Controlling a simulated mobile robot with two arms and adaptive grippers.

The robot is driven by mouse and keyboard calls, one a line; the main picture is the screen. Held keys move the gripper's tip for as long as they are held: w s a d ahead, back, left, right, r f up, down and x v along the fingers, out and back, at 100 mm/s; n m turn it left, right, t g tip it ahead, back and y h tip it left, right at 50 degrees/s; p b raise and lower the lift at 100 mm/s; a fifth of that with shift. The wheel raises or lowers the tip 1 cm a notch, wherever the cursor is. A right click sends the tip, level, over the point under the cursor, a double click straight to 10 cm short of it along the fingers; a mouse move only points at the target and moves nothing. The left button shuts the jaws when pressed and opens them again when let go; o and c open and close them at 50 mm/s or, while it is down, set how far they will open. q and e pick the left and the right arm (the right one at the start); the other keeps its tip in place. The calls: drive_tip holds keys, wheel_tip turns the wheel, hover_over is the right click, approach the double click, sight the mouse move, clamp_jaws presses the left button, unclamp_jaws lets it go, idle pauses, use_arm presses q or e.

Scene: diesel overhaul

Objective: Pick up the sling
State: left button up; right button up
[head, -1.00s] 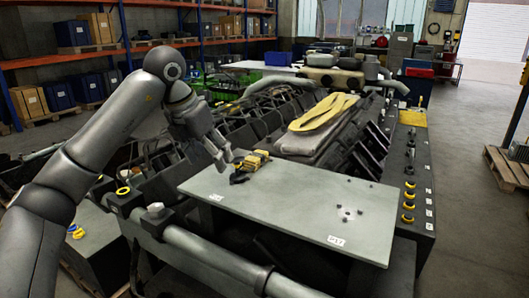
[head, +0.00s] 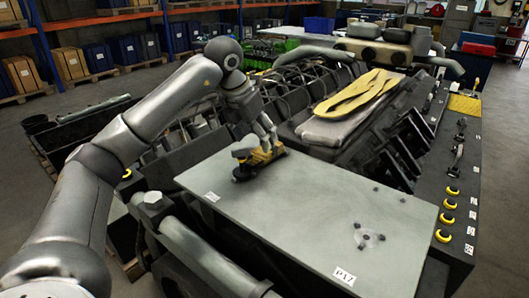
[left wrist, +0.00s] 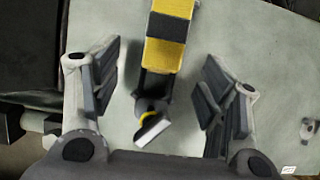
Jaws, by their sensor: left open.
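A flat yellow loop that looks like the sling (head: 357,92) lies on a grey padded cover on top of the engine, in the head view. A yellow-and-black object (head: 258,160) lies on the grey plate (head: 320,210) in front of the engine. It also shows in the left wrist view (left wrist: 166,55), with a dark end and a light tip. My left gripper (head: 266,143) is open over this object. In the left wrist view my open fingers (left wrist: 158,88) stand on either side of it, apart from it. The yellow loop is not in the wrist view. My right gripper is not in view.
Dark engine parts (head: 290,88) rise behind the plate. A dark side ledge with several yellow rings (head: 449,204) runs along the right. Shelves with boxes (head: 90,55) stand at the back left. Most of the plate is bare.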

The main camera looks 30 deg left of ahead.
use_arm(q)
drive_tip(key=p+x, duration=0.1)
drive_tip(key=x, duration=0.1)
drive_tip(key=p+x, duration=0.1)
drive_tip(key=x, duration=0.1)
drive_tip(key=shift+w+d, duration=0.25)
drive_tip(key=shift+w, duration=0.15)
drive_tip(key=shift+w+f, duration=0.1)
drive_tip(key=shift+f, duration=0.3)
drive_tip(key=shift+c, duration=1.3)
drive_tip(key=c, duration=0.9)
drive_tip(key=shift+w, duration=0.1)
drive_tip(key=shift+c, duration=0.8)
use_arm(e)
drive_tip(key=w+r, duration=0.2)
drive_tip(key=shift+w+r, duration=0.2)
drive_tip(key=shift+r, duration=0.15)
